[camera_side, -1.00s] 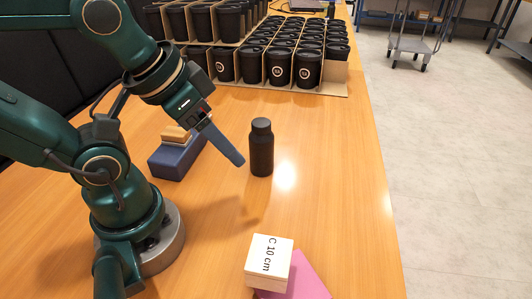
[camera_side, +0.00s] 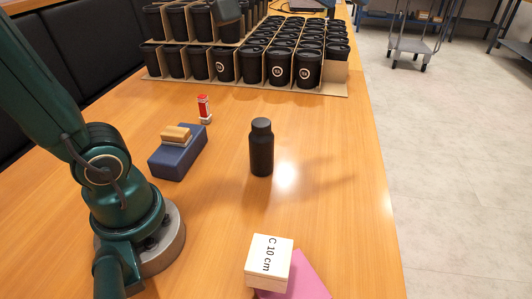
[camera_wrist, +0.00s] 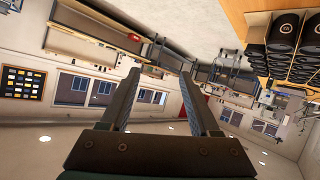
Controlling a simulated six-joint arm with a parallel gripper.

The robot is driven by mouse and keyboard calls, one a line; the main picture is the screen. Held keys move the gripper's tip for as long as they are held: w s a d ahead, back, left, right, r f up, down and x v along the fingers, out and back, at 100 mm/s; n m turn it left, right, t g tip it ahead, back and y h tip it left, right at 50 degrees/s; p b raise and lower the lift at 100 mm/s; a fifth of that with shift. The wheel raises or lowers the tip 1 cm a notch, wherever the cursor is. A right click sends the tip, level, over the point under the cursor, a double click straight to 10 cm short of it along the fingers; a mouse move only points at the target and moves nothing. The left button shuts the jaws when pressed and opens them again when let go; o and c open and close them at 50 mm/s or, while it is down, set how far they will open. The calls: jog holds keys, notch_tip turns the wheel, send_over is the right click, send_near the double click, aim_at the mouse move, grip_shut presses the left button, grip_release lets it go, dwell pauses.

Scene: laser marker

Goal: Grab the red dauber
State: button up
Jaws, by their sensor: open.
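The red dauber (camera_side: 204,109), a small red bottle with a white label band, stands upright on the wooden table in the side view. It is just behind the blue block and left of the black bottle. My gripper (camera_wrist: 159,74) is open in the wrist view, its two dark fingers spread with nothing between them. It points at the far room, and the dauber is not in the wrist view. In the side view my upper arm leaves the picture at the top left. A grey tilted shape at the top edge may be part of my gripper; I cannot tell.
A blue block (camera_side: 178,158) with a wooden-backed piece (camera_side: 175,135) on it stands in front of the dauber. A black bottle (camera_side: 261,147) stands to the right. Cardboard trays (camera_side: 335,78) of black cups are behind.

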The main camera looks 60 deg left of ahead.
jog(key=w+a+r+n+t+y, duration=0.5)
jog(key=w+a+r+n+y, duration=0.5)
jog(key=a, duration=0.6)
jog(key=w+a+f+n+g+y, duration=0.1)
jog(key=a+n+g+y, duration=0.45)
jog(key=a, duration=0.45)
jog(key=n+g+h, duration=0.3)
jog(key=n+g, duration=0.6)
jog(key=g, duration=1.2)
send_over(206, 99)
notch_tip(206, 99, down, 23)
notch_tip(206, 99, down, 16)
jog(key=shift+r, duration=0.2)
jog(key=shift+n+t, duration=0.25)
jog(key=shift+x, duration=2.6)
